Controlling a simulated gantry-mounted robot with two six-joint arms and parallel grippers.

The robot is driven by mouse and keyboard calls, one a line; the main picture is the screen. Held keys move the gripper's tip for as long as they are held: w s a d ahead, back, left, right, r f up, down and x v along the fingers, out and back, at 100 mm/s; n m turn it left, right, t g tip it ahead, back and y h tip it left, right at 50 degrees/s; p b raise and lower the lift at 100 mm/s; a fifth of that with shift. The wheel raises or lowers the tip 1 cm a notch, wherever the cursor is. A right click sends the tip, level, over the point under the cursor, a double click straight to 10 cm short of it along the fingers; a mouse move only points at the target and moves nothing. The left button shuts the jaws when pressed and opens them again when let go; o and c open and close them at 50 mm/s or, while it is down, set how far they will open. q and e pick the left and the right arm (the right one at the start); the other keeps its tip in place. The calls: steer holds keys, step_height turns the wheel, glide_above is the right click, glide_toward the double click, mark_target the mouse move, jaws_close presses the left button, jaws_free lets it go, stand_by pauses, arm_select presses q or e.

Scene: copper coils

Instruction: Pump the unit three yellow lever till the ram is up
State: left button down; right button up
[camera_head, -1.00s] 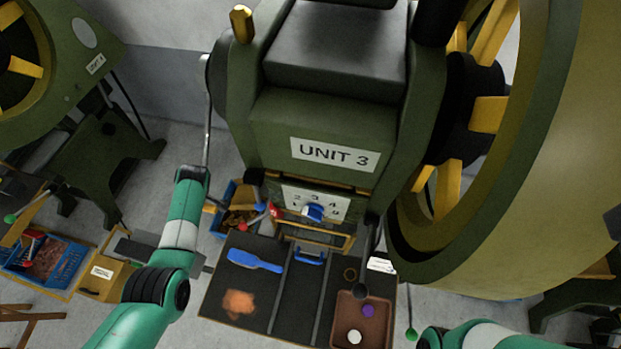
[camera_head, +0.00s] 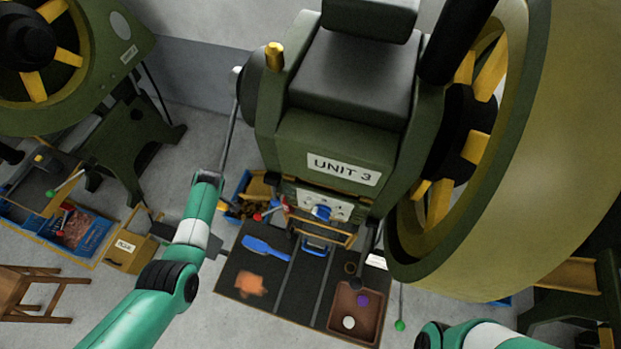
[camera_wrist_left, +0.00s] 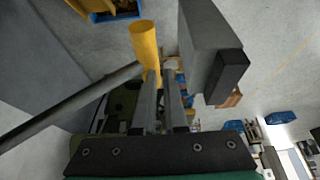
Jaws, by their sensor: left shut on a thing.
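The lever of unit 3 is a long grey rod (camera_head: 230,135) on the left side of the green press (camera_head: 335,140). In the left wrist view the rod (camera_wrist_left: 70,104) runs in from the left to a yellow grip (camera_wrist_left: 145,43). My left gripper (camera_wrist_left: 161,82) is shut on this yellow grip, which extends beyond the fingers. In the head view my left wrist hides the fingers and most of the grip. My right gripper is out of view; only part of that arm shows at bottom right. I cannot make out the ram.
A dark work mat (camera_head: 305,290) with a blue brush (camera_head: 265,248) and a brown tray (camera_head: 356,312) lies before the press. A large flywheel (camera_head: 480,240) stands at right. Blue bins (camera_head: 92,236) and a wooden stool (camera_head: 35,290) are at left. A grey block (camera_wrist_left: 205,45) is close beside the fingers.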

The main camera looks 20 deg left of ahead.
arm_select(q)
steer(key=shift+s+f, duration=0.15)
steer(key=shift+s, duration=0.15)
step_height(320, 180, up, 7)
steer(key=s+p, duration=0.1)
steer(key=s, duration=0.1)
steer(key=shift+d+f+p, duration=0.15)
steer(key=shift+f+p, duration=0.05)
steer(key=shift+p, duration=0.15)
steer(key=shift+w+r, duration=0.1)
step_height(320, 180, up, 7)
stand_by(0.4)
stand_by(0.3)
